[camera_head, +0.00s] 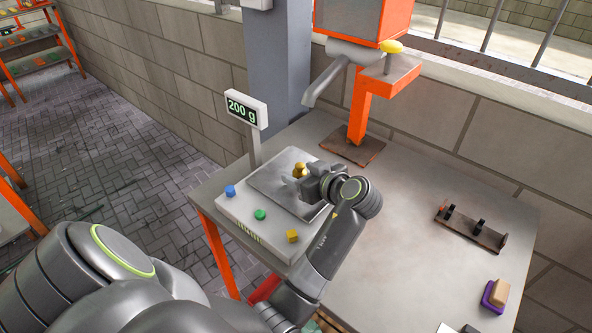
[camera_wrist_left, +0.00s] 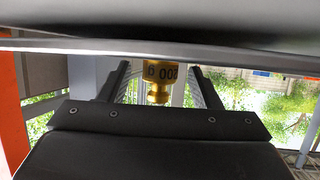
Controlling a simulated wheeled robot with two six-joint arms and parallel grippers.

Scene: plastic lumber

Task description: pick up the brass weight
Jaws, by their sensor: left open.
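The brass weight (camera_head: 299,169) stands on the metal plate of the scale (camera_head: 262,181) in the head view. In the left wrist view the brass weight (camera_wrist_left: 159,82) appears upside down, with "200 g" marked on its body. My left gripper (camera_head: 302,183) is open at the weight, its lower part partly hidden by the fingers in the head view. In the left wrist view one dark finger lies on each side of the weight, with a gap showing on both sides. The scale's display (camera_head: 242,109) reads 200 g. My right gripper is not in view.
Blue (camera_head: 230,191), green (camera_head: 260,214) and yellow (camera_head: 292,236) pieces sit on the scale's front. An orange-framed stand (camera_head: 362,110) rises behind. A dark rack (camera_head: 470,228) and a purple-and-tan block (camera_head: 495,294) lie at right. The table's middle right is clear.

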